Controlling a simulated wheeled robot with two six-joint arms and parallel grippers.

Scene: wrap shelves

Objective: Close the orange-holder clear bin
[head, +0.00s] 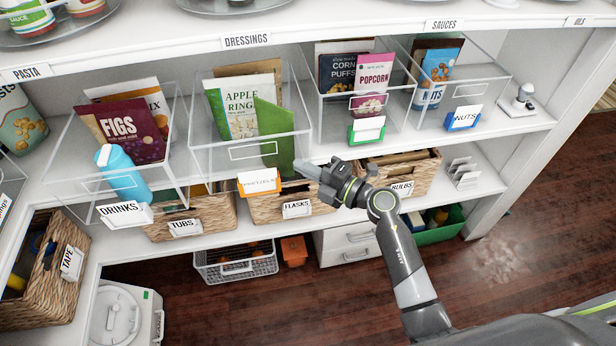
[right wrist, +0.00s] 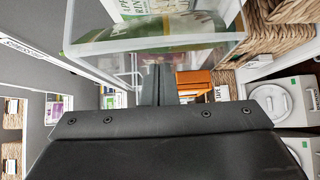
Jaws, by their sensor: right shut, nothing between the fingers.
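The clear bin with the orange label holder (head: 258,182) is on the middle shelf, slid out so its front overhangs the baskets below. Its clear front wall (head: 252,153) shows, with an Apple Rings bag (head: 237,112) and a green pouch (head: 274,135) inside. My right gripper (head: 306,171) is shut and empty at the bin's right front corner; I cannot tell whether it touches. In the right wrist view the shut fingers (right wrist: 158,85) are just beside the clear bin wall (right wrist: 150,44). My left gripper is not in view.
A clear drinks bin (head: 88,187) on the left also sticks out. Clear bins with a green holder (head: 367,130) and a blue holder (head: 463,118) stand to the right. Wicker baskets (head: 278,207) are below. The floor (head: 490,262) at right is clear.

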